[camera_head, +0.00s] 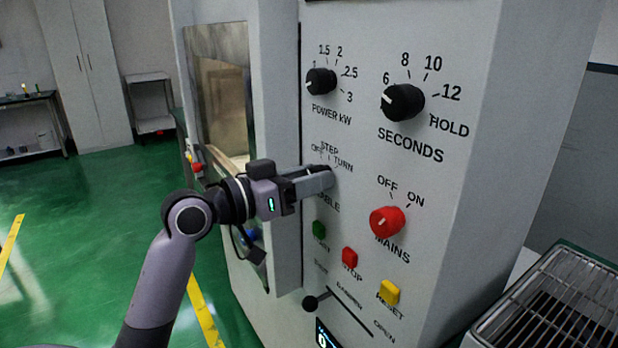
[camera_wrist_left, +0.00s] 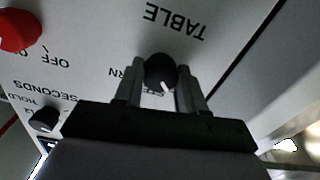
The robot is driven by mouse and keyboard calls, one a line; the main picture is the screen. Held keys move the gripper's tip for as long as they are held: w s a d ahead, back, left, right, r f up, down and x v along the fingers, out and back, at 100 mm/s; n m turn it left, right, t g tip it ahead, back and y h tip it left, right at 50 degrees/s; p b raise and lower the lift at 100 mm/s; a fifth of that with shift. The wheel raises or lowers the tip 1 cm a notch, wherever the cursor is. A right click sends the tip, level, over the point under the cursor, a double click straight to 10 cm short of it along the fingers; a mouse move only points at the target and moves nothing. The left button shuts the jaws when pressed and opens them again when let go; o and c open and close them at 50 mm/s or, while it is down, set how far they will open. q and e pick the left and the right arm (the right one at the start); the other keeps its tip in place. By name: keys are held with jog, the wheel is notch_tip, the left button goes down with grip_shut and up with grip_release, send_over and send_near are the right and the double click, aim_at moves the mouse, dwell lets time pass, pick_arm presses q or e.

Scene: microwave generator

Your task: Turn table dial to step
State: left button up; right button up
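The table dial is a small black knob (camera_wrist_left: 160,72) with a white mark, under an upside-down TABLE label in the left wrist view. Its mark points down and slightly right there, towards lettering partly hidden behind my gripper. My left gripper (camera_wrist_left: 160,82) has one finger on each side of the dial, close against it, and appears shut on it. In the head view my left gripper (camera_head: 316,180) reaches the panel just below the OFF, STEP and TURN labels and hides the dial. My right gripper is not in view.
The power dial (camera_head: 321,81) and seconds dial (camera_head: 402,102) are above. The red mains knob (camera_head: 387,221) is to the right. Green (camera_head: 319,230), red (camera_head: 350,257) and yellow (camera_head: 389,292) buttons are below. An open-standing door (camera_head: 277,140) is left of the panel; a metal rack (camera_head: 560,305) is at lower right.

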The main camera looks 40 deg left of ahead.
pick_arm(q)
jog(key=shift+m, duration=0.4)
jog(key=m+b, duration=0.3)
jog(key=m, duration=0.5)
dwell(0.7)
jog(key=o, duration=1.1)
jog(key=shift+d, duration=0.1)
jog(key=shift+s, duration=0.1)
